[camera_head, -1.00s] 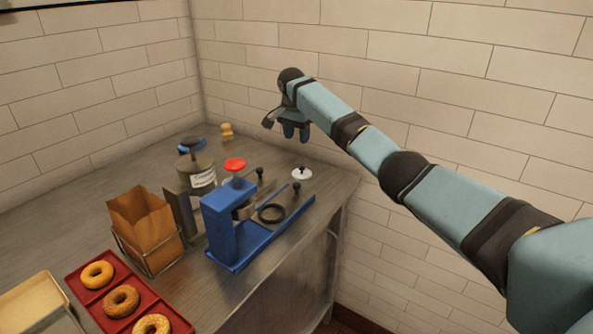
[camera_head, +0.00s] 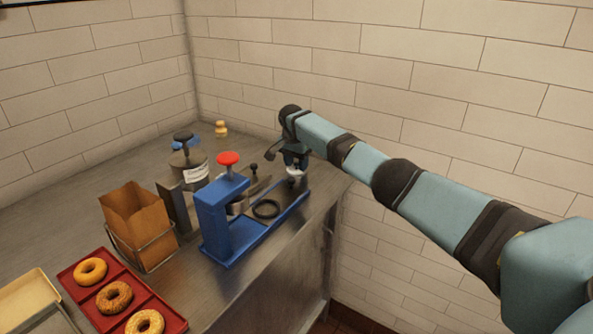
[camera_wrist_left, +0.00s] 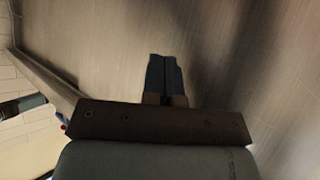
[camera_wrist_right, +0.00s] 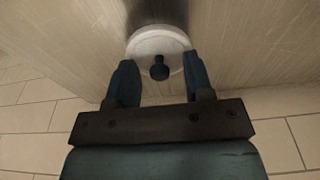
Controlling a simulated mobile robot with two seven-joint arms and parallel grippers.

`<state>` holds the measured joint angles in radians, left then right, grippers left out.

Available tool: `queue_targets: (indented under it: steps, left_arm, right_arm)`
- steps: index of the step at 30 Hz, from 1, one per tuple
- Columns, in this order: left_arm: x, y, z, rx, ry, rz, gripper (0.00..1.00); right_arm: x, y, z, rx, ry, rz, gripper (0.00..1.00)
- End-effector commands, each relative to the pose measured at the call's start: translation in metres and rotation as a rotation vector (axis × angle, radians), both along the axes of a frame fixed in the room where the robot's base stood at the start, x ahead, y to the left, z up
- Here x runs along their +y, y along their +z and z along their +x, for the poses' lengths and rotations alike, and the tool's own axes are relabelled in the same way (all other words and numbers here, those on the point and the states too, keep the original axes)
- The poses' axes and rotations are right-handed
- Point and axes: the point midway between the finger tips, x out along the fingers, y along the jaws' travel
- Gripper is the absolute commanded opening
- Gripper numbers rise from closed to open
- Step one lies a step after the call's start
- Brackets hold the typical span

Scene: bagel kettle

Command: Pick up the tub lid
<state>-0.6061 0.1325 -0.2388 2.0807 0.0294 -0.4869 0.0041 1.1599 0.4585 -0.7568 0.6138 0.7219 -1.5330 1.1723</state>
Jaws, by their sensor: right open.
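The tub lid (camera_wrist_right: 158,42) is a round white lid with a black knob (camera_wrist_right: 159,68). It lies on the metal counter near its right edge; in the head view it is partly covered (camera_head: 294,173) by my right gripper (camera_head: 295,162). In the right wrist view my right gripper (camera_wrist_right: 158,80) is open, with the knob between its two blue fingers. I cannot tell how close the fingers are to the lid's surface. My left gripper (camera_wrist_left: 164,76) shows only in the left wrist view, with its fingers together and empty.
A blue press (camera_head: 226,225) with a red knob stands left of the lid, a black ring (camera_head: 266,209) by it. Further left are a grey canister (camera_head: 190,172), a paper bag (camera_head: 138,215) and a red tray of bagels (camera_head: 72,278). A tiled wall stands behind.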

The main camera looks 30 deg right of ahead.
Motion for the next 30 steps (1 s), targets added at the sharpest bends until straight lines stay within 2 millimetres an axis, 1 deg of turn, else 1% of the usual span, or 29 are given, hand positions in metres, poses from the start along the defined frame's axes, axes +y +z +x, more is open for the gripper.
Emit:
queue_targets:
  steps: [4,5,6,8,9,10,11,20,23,26,29,30]
  left_arm:
    - [-0.001,0.001,0.0,-0.001,0.002,-0.004,0.0]
    - [-0.001,0.001,0.0,-0.001,0.003,-0.004,0.0]
    - [-0.002,0.001,0.0,0.0,0.003,-0.005,0.0]
    - [-0.002,0.001,0.0,0.0,0.004,-0.007,0.0]
    - [-0.003,0.001,0.0,0.0,0.004,-0.008,0.0]
    - [-0.003,0.002,0.0,0.0,0.005,-0.009,0.0]
    - [-0.003,0.002,0.0,0.0,0.006,-0.01,0.0]
    - [-0.005,0.002,0.0,0.0,0.008,-0.014,0.0]
    - [-0.005,0.003,0.0,0.0,0.008,-0.014,0.0]
    - [-0.004,0.004,0.0,0.001,0.007,-0.012,0.0]
    - [-0.003,0.005,0.0,0.002,0.005,-0.011,0.0]
    - [-0.003,0.005,-0.001,0.004,0.004,-0.01,0.0]
  right_arm:
    - [0.0,0.001,0.0,0.0,0.0,0.0,0.47]
    - [0.0,0.001,0.0,0.0,0.0,0.0,0.43]
    - [0.0,0.001,0.0,0.0,0.0,0.0,0.34]
    - [0.0,0.001,0.0,0.0,0.0,0.0,0.2]
    - [0.0,0.001,0.0,0.0,0.0,0.0,0.11]
    - [0.0,0.001,0.0,0.0,0.0,0.0,0.04]
    - [0.0,0.001,0.0,0.0,0.0,0.0,0.0]
    - [0.0,0.001,0.0,0.0,0.0,0.0,0.0]
    - [0.0,0.004,0.0,0.0,0.0,0.0,0.0]
    - [0.0,0.014,0.0,-0.001,0.0,0.0,0.0]
    - [0.0,0.033,0.0,-0.003,0.0,0.001,0.0]
    - [0.0,0.043,0.001,-0.003,0.0,0.0,0.0]
